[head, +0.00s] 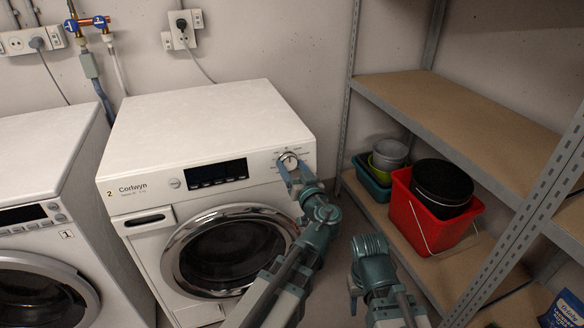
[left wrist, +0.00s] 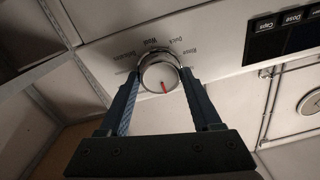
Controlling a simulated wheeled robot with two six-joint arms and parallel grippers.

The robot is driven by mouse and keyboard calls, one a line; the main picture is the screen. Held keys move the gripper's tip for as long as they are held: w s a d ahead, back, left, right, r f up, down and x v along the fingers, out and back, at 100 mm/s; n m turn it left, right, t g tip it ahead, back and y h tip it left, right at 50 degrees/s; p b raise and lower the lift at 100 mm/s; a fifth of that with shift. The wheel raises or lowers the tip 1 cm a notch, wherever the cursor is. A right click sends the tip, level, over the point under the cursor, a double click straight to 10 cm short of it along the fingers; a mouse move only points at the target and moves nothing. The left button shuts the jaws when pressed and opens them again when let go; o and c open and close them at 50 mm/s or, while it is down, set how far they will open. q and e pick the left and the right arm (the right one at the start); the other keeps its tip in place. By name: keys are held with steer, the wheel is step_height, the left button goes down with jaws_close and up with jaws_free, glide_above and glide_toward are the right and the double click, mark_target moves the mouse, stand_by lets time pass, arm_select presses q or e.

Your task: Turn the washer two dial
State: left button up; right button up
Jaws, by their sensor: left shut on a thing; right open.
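Washer two (head: 205,130) is the white machine marked with a yellow 2 label. Its round dial (head: 289,161) sits at the right end of the control panel. In the left wrist view the dial (left wrist: 160,76) is silver with a red mark and printed words around it. My left gripper (head: 291,172) is shut on the dial, one blue finger on each side; its fingers also show in the left wrist view (left wrist: 160,92). My right gripper (head: 366,262) is apart from the washer, low and right of its door. Its jaw gap is hard to see.
Washer one (head: 40,160) stands to the left. A metal shelf unit (head: 470,110) is on the right, with a red bucket (head: 415,215) and several bowls on its lower board. A narrow floor gap lies between washer two and the shelf.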

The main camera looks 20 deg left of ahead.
arm_select(q)
steer(key=shift+c, duration=0.5)
steer(key=shift+m, duration=0.4)
steer(key=shift+a+m+h, duration=0.1)
steer(key=shift+m+h, duration=0.2)
steer(key=shift+m, duration=0.8)
steer(key=shift+s+m+t+h, duration=0.1)
steer(key=shift+m+t+h, duration=0.3)
steer(key=shift+m, duration=2.1)
steer(key=o, duration=1.4)
steer(key=shift+c, duration=0.2)
